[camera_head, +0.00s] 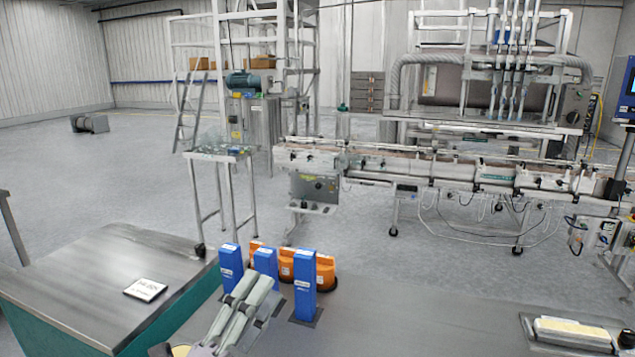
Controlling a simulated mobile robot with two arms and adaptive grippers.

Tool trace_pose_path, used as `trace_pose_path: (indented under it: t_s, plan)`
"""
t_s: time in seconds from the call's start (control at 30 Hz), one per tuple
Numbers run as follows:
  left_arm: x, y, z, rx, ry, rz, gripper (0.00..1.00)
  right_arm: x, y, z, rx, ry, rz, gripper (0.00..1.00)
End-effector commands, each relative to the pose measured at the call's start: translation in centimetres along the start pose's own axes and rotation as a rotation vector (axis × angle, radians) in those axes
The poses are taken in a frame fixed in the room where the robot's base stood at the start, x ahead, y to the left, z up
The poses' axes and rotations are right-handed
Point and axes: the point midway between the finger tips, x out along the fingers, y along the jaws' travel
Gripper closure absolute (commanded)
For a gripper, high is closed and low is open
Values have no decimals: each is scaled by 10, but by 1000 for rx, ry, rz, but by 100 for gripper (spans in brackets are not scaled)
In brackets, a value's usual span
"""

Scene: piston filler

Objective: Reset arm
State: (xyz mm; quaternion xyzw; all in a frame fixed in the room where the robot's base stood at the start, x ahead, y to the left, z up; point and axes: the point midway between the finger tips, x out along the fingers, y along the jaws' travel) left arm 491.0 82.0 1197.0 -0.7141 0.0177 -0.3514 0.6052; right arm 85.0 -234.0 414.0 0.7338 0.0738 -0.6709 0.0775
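My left gripper (252,290) reaches up from the bottom edge, with two pale grey fingers lying side by side. The gap between them looks narrow, and I cannot tell whether they are open or shut. No held object shows at the tips. The fingers overlap the foot of the blue upright boxes in the picture; I cannot tell whether they touch. My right gripper is not in view.
Blue upright boxes (305,285) and orange containers (325,272) stand around the gripper. A metal-topped table (100,270) with a white label card (145,289) is at left. A tray (527,322) with a cream block lies at lower right. The conveyor (470,172) is beyond open floor.

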Motion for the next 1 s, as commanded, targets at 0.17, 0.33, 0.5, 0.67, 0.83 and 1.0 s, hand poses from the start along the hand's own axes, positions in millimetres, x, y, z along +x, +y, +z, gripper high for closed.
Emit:
trace_pose_path:
  t_s: [0.17,0.33,0.5,0.67,0.83,1.0]
  plan:
    - [-62,65,73,-390,-458,218,62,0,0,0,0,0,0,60]
    - [-163,137,96,-722,-888,458,62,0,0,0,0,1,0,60]
    - [-262,181,73,-956,-1232,676,62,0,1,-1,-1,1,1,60]
    - [-330,195,41,-1087,-1462,839,62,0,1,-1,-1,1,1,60]
    - [-387,194,3,-1184,-1659,993,62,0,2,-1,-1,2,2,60]
    - [-407,231,0,-1191,-1703,1037,62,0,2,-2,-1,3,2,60]
